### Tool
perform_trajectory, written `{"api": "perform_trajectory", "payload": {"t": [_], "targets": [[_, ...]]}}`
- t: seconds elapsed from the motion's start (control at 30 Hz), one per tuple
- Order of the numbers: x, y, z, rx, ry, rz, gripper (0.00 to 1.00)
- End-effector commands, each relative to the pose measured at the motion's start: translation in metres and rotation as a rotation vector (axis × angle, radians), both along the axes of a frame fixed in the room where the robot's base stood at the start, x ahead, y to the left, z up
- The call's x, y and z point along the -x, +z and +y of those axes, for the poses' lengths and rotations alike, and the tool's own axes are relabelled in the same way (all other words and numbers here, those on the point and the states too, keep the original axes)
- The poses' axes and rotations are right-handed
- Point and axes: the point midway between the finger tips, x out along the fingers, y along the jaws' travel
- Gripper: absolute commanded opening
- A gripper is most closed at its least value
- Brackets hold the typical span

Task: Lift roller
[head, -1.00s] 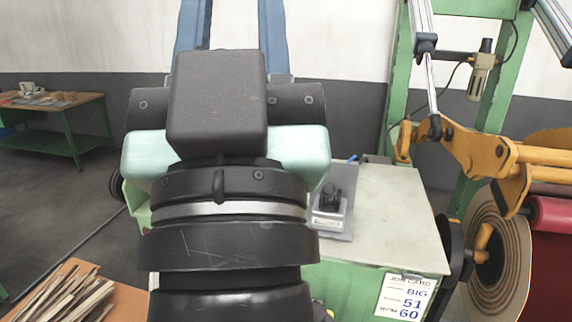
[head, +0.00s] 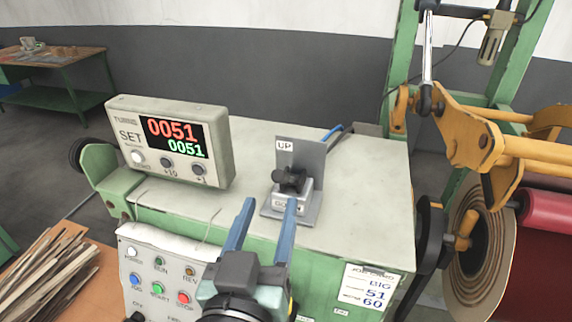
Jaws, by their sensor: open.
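The red roller (head: 552,212) is at the right edge of the head view, carried by yellow arms (head: 510,150) on the green machine. A small black lever (head: 288,181) stands on a grey bracket (head: 311,170) on the bench top. The bracket has an "UP" label (head: 284,145) above the lever and a partly hidden label below it. My gripper (head: 268,208) has two blue fingers, open and empty. Its fingertips are in front of and just below the lever, one on each side of the picture gap. I cannot tell whether they touch the bracket.
A counter box (head: 172,140) reading 0051 stands on the bench (head: 370,185) at left. A button panel (head: 150,262) is in front of it. Wood strips (head: 50,275) lie at lower left. A job card (head: 368,290) hangs on the bench front. The bench top's right side is clear.

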Motion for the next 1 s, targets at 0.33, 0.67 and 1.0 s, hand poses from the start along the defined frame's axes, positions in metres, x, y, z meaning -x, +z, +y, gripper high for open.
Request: {"api": "perform_trajectory", "payload": {"t": [0.33, 0.67, 1.0], "targets": [[-0.064, 0.004, -0.013, 0.001, -0.001, 0.001, 0.55], [-0.103, 0.002, -0.020, 0.001, -0.001, 0.000, 0.55], [-0.108, 0.001, -0.020, 0.000, 0.000, -0.001, 0.55]]}}
